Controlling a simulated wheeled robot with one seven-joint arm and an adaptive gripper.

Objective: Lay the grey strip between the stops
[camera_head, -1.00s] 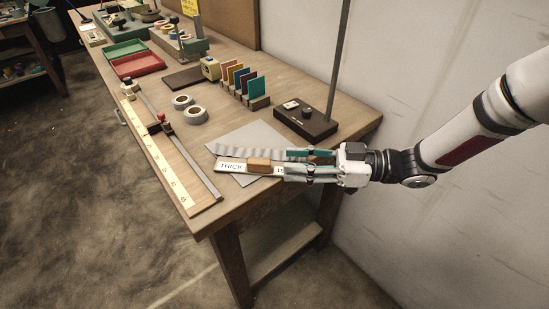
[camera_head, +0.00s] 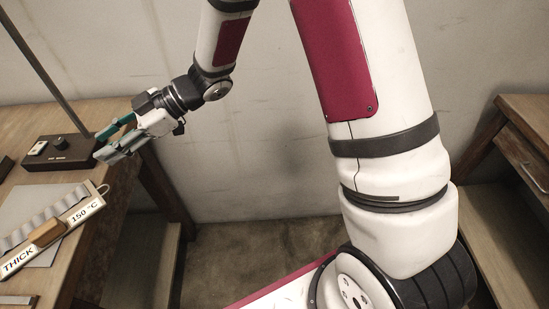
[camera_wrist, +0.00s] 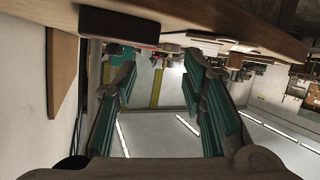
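A wavy grey strip (camera_head: 38,218) lies on the table at the left of the head view, along the far side of a pale bar (camera_head: 70,222) marked THICK and 150 °C. A brown block (camera_head: 48,233) sits on this bar. I cannot tell which parts are the stops. My gripper (camera_head: 103,146) is beyond the strip and bar, apart from them, near the table's right edge. In the wrist view its teal-padded fingers (camera_wrist: 160,104) are spread wide with nothing between them. The strip is not recognisable in the wrist view.
A dark base (camera_head: 60,152) with a knob and an upright pole stands left of my gripper. A grey sheet (camera_head: 42,256) lies under the strip and bar. Another wooden table (camera_head: 530,112) is at the right. A plain wall is behind; open floor (camera_head: 250,245) lies between the tables.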

